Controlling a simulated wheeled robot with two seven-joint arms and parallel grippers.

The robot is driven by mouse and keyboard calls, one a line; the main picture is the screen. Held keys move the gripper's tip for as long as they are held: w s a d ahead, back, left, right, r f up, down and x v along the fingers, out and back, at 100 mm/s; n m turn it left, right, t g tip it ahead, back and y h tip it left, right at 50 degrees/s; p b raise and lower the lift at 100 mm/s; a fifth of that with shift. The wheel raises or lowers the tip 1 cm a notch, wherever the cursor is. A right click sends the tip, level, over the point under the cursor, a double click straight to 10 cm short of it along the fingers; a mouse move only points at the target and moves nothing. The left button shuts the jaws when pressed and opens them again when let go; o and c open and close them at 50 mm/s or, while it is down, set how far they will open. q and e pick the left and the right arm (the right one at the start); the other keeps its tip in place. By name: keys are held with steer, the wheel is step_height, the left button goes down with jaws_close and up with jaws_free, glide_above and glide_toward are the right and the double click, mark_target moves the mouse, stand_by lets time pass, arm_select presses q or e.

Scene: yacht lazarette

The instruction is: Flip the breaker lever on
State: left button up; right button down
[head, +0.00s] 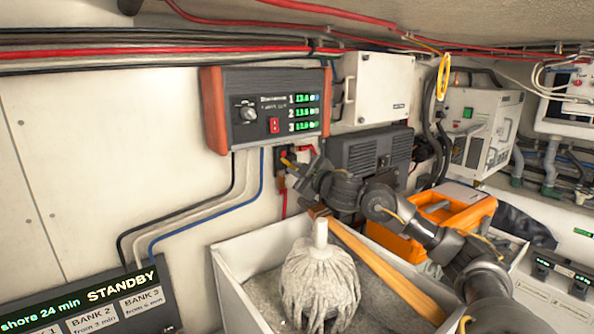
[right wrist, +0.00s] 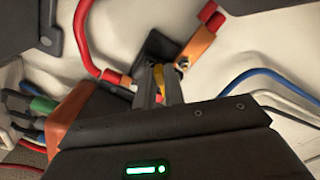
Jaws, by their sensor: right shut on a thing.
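The breaker is a small dark block (head: 280,153) on the white wall, below the charger panel. In the right wrist view its dark body (right wrist: 157,47) shows beyond my fingers, with a copper lug (right wrist: 197,46) at its side. A yellow lever (right wrist: 158,76) shows between the fingers. My right gripper (head: 290,165) reaches the breaker from the right and is shut on the lever; its fingers (right wrist: 158,88) also show in the wrist view. The gripper hides part of the lever, so I cannot tell its position. My left gripper is not in view.
The charger panel (head: 268,104) with green readouts hangs just above the breaker. Red cables (right wrist: 84,40) run close by. Below are a white bin (head: 237,280) with a mop head (head: 320,277) and wooden handle, and an orange toolbox (head: 440,218). A STANDBY display (head: 120,296) is lower left.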

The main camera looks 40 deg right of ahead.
steer(key=shift+n, duration=0.3)
steer(key=n, duration=0.2)
steer(key=r+n+b, duration=0.1)
steer(key=n, duration=0.1)
steer(key=d+r+n+b, duration=0.1)
steer(key=n, duration=0.1)
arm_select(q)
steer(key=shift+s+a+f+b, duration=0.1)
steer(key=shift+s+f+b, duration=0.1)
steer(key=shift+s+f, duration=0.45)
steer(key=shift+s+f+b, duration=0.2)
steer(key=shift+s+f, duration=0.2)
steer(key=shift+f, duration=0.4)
arm_select(e)
steer(key=shift+r+n, duration=0.15)
steer(key=shift+n, duration=0.95)
steer(key=c, duration=1.7)
jaws_free()
steer(key=shift+s, duration=0.1)
steer(key=shift+c, duration=0.2)
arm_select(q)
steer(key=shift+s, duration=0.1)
arm_select(e)
steer(key=shift+o, duration=1.3)
steer(key=shift+s+a+r, duration=0.1)
steer(key=shift+s+r, duration=0.05)
steer(key=shift+r, duration=0.1)
